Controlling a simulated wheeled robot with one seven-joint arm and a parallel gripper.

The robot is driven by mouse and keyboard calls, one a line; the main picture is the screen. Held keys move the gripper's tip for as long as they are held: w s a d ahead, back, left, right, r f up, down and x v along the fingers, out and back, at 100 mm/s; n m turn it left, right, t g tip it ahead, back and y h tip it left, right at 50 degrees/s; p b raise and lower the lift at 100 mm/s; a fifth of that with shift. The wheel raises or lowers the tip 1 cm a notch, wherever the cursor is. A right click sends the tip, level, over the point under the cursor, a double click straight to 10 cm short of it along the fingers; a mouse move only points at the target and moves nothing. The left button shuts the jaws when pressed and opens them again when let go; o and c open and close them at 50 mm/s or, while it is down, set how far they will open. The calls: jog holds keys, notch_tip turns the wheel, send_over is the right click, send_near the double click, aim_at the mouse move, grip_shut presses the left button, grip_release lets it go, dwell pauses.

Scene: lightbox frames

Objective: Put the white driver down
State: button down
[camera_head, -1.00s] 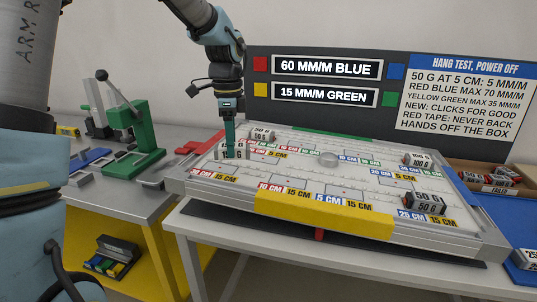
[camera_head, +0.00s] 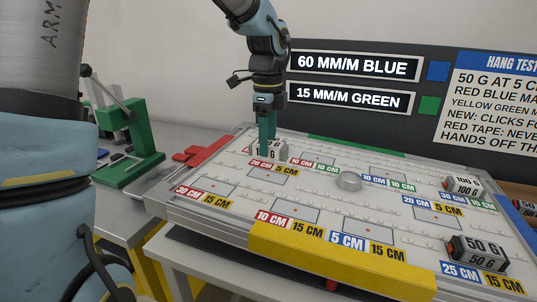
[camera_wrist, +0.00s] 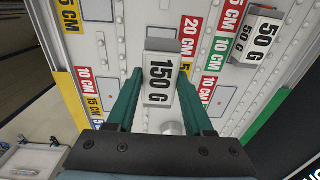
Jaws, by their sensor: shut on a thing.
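I see nothing that I can clearly name a white driver. My gripper (camera_head: 267,136), with teal fingers, is shut on a grey block labelled 150 G (camera_wrist: 160,78). In the head view the gripper points down over the back left of the pale marked board (camera_head: 215,209). The block sits between the fingertips, close to the board; I cannot tell whether it touches. A 50 G block (camera_wrist: 257,38) stands on the board nearby, up and right of the held block in the wrist view. In the head view it is mostly hidden behind the held block.
A 100 G block (camera_head: 464,186) and a 50 G block (camera_head: 478,252) stand on the board's right side. A round clear knob (camera_head: 348,181) rises mid-board. A green lever press (camera_head: 128,145) stands left. The sign panel (camera_head: 430,115) stands behind. The board's front middle is clear.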

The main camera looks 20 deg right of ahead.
aim_at(268, 158)
jog(key=shift+f+p, duration=0.3)
jog(key=shift+f, duration=1.65)
jog(key=shift+f, duration=0.1)
jog(key=shift+f, duration=0.5)
jog(key=shift+c, duration=1.4)
grip_release()
jog(key=shift+r, duration=0.1)
notch_tip(268, 158, up, 13)
jog(key=shift+r+b, duration=0.1)
jog(key=shift+b, duration=0.6)
